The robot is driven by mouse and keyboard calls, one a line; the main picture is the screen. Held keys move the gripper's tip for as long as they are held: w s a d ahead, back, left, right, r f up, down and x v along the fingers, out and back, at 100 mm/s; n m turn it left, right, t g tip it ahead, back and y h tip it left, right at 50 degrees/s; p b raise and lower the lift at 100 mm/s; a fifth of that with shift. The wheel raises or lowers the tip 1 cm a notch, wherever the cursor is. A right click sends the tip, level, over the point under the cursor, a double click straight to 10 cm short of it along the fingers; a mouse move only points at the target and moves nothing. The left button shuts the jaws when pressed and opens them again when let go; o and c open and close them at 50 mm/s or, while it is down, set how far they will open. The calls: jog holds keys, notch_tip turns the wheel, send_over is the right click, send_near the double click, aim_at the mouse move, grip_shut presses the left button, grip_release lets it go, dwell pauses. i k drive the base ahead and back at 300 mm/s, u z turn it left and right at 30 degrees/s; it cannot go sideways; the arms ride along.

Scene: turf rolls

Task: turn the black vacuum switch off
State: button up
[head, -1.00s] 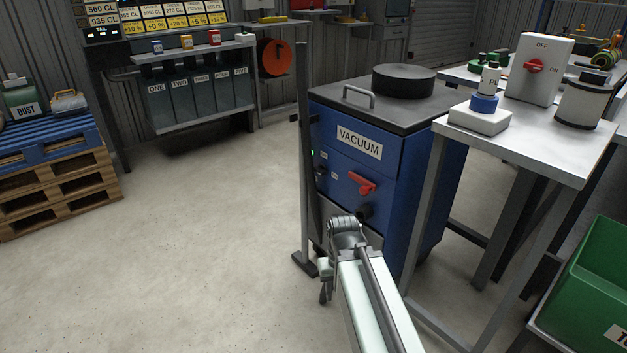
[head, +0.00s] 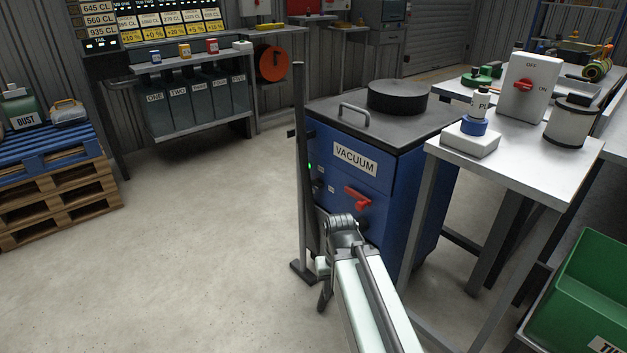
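The blue vacuum (head: 385,200) stands right of centre in the head view, with a white VACUUM label on its front. A small black switch (head: 318,186) seems to sit at the front's left side, below a green light (head: 309,166) that is lit. The switch is small and partly behind a dark post, so its position cannot be read. A red lever (head: 357,197) is to its right. My gripper (head: 324,298) hangs low in front of the vacuum, below the switch and apart from it. Its fingers are dark and seen edge-on, so their opening is unclear.
A dark upright post (head: 300,180) on a flat foot stands at the vacuum's left front edge. A metal table (head: 540,165) with a red rotary switch box (head: 528,88) is close on the right. A green bin (head: 585,290) is at lower right. The floor to the left is clear.

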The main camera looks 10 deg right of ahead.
aim_at(319, 183)
jog(key=u, duration=0.9)
jog(key=i, duration=0.55)
jog(key=u, duration=0.7)
